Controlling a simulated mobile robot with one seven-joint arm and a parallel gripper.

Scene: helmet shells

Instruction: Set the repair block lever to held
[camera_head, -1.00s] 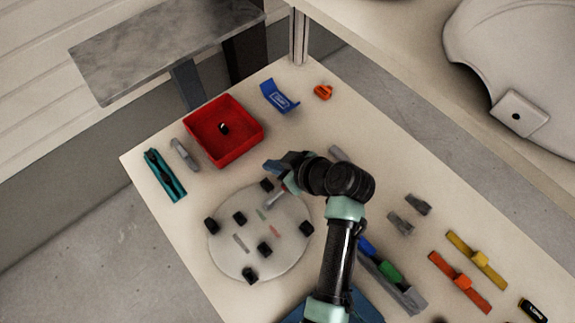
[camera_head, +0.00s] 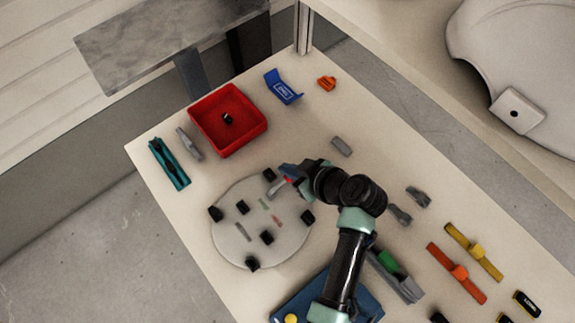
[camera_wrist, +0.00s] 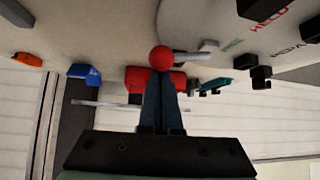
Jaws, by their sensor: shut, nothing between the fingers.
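The repair block appears to be the round pale plate (camera_head: 232,250) with several black blocks and green, red and grey marks. In the wrist view the plate (camera_wrist: 228,22) carries a red HELD, a green word and a dark word, partly cut off. A grey lever (camera_head: 277,190) with a red ball knob (camera_wrist: 161,57) lies near the plate's upper right edge. Its rod also shows in the wrist view (camera_wrist: 192,57). My gripper (camera_wrist: 160,78) is shut and empty, its tips at or just behind the knob; I cannot tell whether they touch. In the head view my gripper (camera_head: 287,171) is beside the lever's knob end.
A red tray (camera_head: 258,128) holds a small black part. Teal (camera_head: 168,163) and grey (camera_head: 189,143) parts lie left of it, blue (camera_head: 283,88) and orange (camera_head: 326,83) parts to its right. A grey block (camera_head: 341,146) lies beyond my arm. Several parts lie at right.

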